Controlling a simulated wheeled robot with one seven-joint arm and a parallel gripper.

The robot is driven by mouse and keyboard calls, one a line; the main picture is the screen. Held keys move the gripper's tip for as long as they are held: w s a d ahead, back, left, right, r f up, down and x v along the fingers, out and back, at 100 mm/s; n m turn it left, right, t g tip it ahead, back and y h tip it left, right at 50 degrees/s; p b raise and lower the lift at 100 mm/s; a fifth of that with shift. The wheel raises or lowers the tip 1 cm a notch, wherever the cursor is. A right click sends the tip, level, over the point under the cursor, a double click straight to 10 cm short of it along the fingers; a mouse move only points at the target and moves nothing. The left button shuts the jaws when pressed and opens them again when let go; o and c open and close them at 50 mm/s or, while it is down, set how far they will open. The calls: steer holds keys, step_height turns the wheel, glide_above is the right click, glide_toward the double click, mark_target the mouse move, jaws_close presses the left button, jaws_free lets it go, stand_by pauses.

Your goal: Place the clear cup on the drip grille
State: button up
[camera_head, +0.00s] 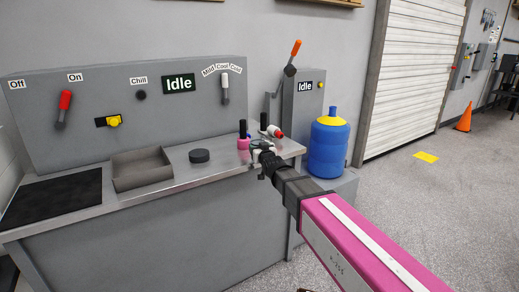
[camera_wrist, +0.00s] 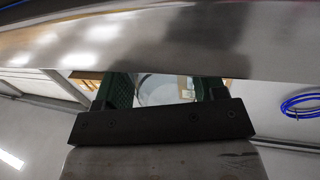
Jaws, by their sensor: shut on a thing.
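My gripper (camera_head: 259,149) is at the right end of the steel counter, by its front edge. In the wrist view its dark green fingers (camera_wrist: 160,87) are closed on a clear round-rimmed thing, which looks like the clear cup (camera_wrist: 158,92). The black gripper body hides the near part of it. In the head view the cup is too small and covered to make out well. A flat black textured rectangle (camera_head: 52,197), which appears to be the drip grille, lies bare at the counter's left end, far from my gripper.
A grey open tray (camera_head: 142,180) and a black round puck (camera_head: 199,156) stand between the grille and my gripper. A pink item (camera_head: 243,143) and a red-and-white item (camera_head: 275,132) are close to my gripper. A blue jug (camera_head: 328,150) stands to the right. Levers project from the back panel.

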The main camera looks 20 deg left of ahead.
steer(key=shift+f, duration=0.1)
steer(key=o, duration=0.9)
steer(key=v, duration=1.2)
steer(key=w+d+f+m+g+h, duration=0.2)
steer(key=w+d+f+h, duration=0.25)
steer(key=d+f, duration=0.6)
steer(key=s+d+f+m+g+h, duration=0.1)
steer(key=s+d+f+g+h, duration=0.1)
steer(key=d, duration=0.6)
steer(key=s+d+f+m+g+h, duration=0.1)
steer(key=d+f+g, duration=0.2)
steer(key=d+f, duration=0.4)
steer(key=s+d+f+m+g+h, duration=0.1)
steer(key=s+d+f+g+h, duration=0.1)
steer(key=d, duration=0.8)
steer(key=shift+s+d+f+m+g+h, duration=0.1)
steer(key=shift+s+f+m+g+h, duration=0.1)
steer(key=shift+f+g, duration=0.3)
steer(key=shift+s+d+f+m+g+h, duration=0.1)
steer(key=shift+s+f+m+g+h, duration=0.15)
steer(key=shift+f, duration=0.5)
steer(key=shift+o, duration=0.7)
steer(key=s+d+f+m+g, duration=0.1)
steer(key=s+d+f+g, duration=0.2)
steer(key=s+d, duration=0.3)
steer(key=shift+d+g, duration=0.55)
steer(key=shift+d, duration=0.25)
